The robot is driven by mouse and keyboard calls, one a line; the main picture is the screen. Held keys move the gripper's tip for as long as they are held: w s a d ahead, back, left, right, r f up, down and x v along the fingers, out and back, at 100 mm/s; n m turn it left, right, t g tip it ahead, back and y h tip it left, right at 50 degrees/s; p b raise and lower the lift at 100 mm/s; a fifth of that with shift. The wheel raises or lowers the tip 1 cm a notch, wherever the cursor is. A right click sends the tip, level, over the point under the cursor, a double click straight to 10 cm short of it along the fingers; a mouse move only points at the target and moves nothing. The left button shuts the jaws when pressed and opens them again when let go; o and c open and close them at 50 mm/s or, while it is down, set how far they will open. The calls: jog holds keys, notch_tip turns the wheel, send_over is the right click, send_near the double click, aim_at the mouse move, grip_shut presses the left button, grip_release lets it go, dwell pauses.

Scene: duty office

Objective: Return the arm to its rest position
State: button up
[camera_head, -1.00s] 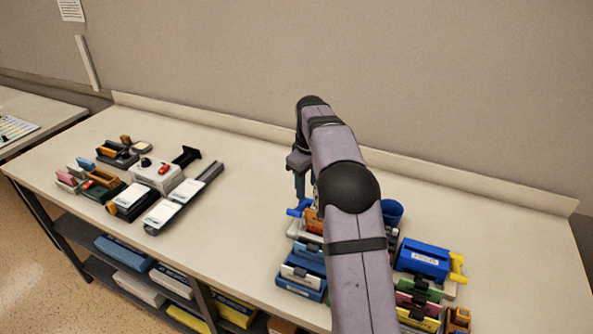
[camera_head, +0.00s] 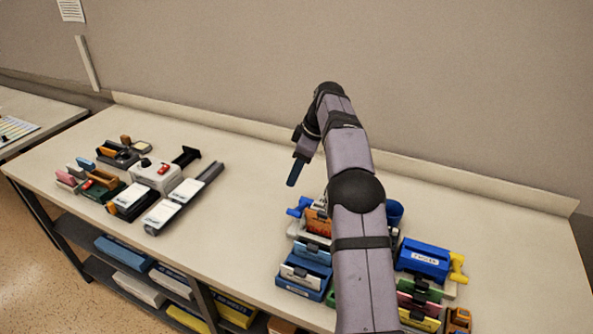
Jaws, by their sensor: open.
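My arm reaches up from the bottom of the view, over the right part of the bench (camera_head: 240,220), and bends down at its far end. My gripper (camera_head: 292,183) hangs above the bench, left of the arm and just behind the blue holders. One dark blue finger shows clearly; the other is hidden behind it or merged with it. Nothing shows held in it. It is apart from the things on the bench.
Below the arm stand blue card holders (camera_head: 303,277), a blue box (camera_head: 424,260) with a yellow part, and several coloured pieces. On the left are a white device (camera_head: 156,175) and a dark tray (camera_head: 187,200) with white cards. The bench middle is clear. A wall (camera_head: 400,80) rises behind.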

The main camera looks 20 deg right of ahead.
dwell(0.3)
jog(key=s+a+r+m+g+h+p, duration=0.1)
jog(key=s+a+r+m+p, duration=0.2)
jog(key=s, duration=0.4)
jog(key=s+a+m+g+p, duration=0.1)
jog(key=s+a+m+p, duration=0.2)
jog(key=s+a, duration=0.3)
jog(key=s+a+f+m+h+p, duration=0.1)
jog(key=s+a+m+p, duration=0.15)
jog(key=s, duration=0.95)
jog(key=s+a+f+m+p, duration=0.1)
jog(key=s+m+p, duration=0.15)
jog(key=s, duration=0.95)
notch_tip(320, 180, down, 17)
jog(key=b, duration=1.6)
jog(key=shift+d+r+g, duration=0.2)
jog(key=shift+d+g, duration=0.05)
jog(key=shift+g, duration=0.15)
jog(key=shift+s+r, duration=0.1)
